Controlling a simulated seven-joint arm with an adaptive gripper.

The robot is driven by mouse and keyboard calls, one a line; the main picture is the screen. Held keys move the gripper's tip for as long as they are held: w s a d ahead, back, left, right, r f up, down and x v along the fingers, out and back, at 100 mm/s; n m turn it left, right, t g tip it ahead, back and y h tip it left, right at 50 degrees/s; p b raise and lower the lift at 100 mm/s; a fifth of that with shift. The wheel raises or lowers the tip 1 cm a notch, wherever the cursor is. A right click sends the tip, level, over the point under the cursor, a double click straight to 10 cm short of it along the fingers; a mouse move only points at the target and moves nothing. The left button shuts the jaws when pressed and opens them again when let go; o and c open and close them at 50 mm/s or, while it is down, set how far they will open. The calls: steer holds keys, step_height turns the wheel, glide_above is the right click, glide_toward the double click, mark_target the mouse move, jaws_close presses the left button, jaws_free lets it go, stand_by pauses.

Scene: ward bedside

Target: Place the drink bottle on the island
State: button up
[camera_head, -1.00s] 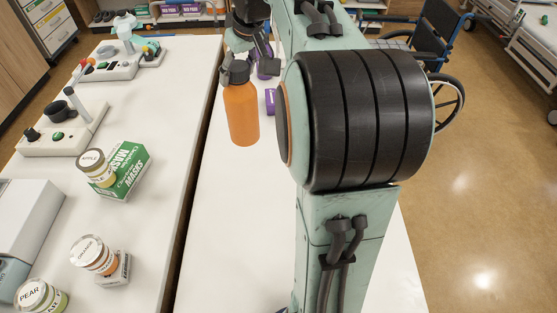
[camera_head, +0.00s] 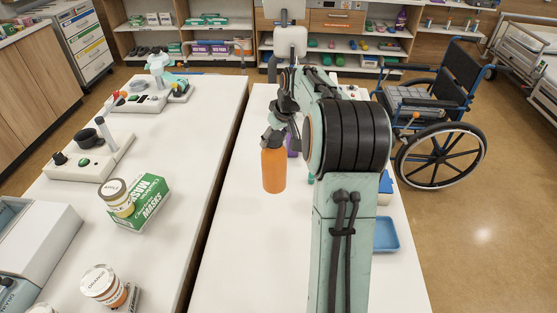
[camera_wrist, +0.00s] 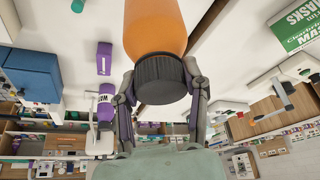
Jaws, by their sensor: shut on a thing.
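The drink bottle is an orange bottle (camera_head: 273,168) with a dark cap. It hangs upright over the white table (camera_head: 245,250) in the middle of the head view. My gripper (camera_head: 279,132) is shut on its cap. In the wrist view my gripper (camera_wrist: 162,85) has a finger on each side of the black ribbed cap (camera_wrist: 160,79), and the orange body (camera_wrist: 155,28) runs out of the top edge. I cannot tell whether the base touches the table. My arm covers part of the table to the right of the bottle.
A purple bottle (camera_wrist: 106,103) stands close by, partly hidden in the head view. A blue tray (camera_head: 385,234) lies at right. The left white table (camera_head: 165,140) holds a masks box (camera_head: 147,203), jars and control boxes. A wheelchair (camera_head: 440,130) stands at right. The table's near part is clear.

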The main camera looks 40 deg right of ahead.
steer(key=w+d+f, duration=0.3)
steer(key=w+f, duration=0.1)
steer(key=f, duration=0.5)
steer(key=shift+w, duration=0.4)
steer(key=shift+f, duration=0.2)
steer(key=o, duration=1.2)
